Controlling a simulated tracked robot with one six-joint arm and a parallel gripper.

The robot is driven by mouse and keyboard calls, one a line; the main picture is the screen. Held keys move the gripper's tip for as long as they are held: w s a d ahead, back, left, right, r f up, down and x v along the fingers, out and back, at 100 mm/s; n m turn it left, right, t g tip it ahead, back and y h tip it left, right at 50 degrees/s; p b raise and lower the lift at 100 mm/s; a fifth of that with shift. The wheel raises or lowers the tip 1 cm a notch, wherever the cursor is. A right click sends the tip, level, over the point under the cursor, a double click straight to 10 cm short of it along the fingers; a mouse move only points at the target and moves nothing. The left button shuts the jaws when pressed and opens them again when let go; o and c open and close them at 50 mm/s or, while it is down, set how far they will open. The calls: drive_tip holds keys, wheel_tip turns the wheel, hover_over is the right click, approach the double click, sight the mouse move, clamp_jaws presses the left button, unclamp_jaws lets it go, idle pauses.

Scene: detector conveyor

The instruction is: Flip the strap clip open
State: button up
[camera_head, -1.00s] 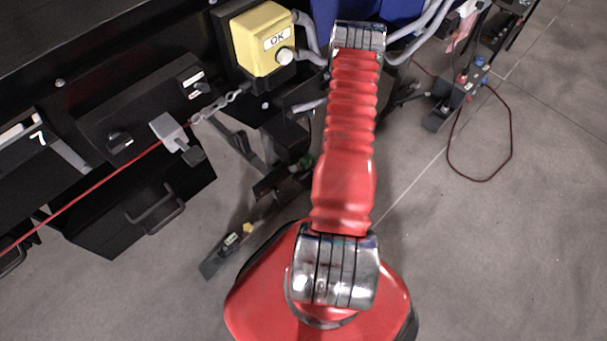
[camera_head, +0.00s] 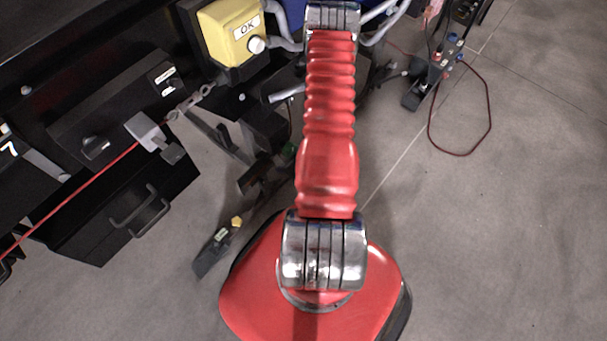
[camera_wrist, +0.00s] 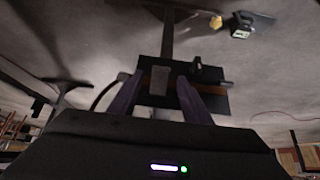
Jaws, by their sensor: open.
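The strap clip (camera_head: 147,131) is a light grey block with a dark lower part, on the red strap (camera_head: 72,200) in front of the black cabinet. A short chain (camera_head: 190,100) runs from near it towards the yellow box. My gripper (camera_wrist: 158,83) shows in the wrist view as two open, purplish fingers. Beyond or between them is a grey block on a dark panel with a brown band; I cannot tell whether it is the clip or whether the fingers touch it. In the head view my red arm and dark parts around it leave the fingers unclear.
The yellow OK box (camera_head: 234,32) is fixed on the cabinet beside my arm. A black drawer box with a handle (camera_head: 140,210) hangs below the clip. A cable (camera_head: 488,118) loops on the floor at right. Open grey floor lies at right.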

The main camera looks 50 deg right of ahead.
drive_tip(key=s, duration=1.2)
drive_tip(key=shift+a, duration=0.35)
drive_tip(key=shift+s, duration=0.1)
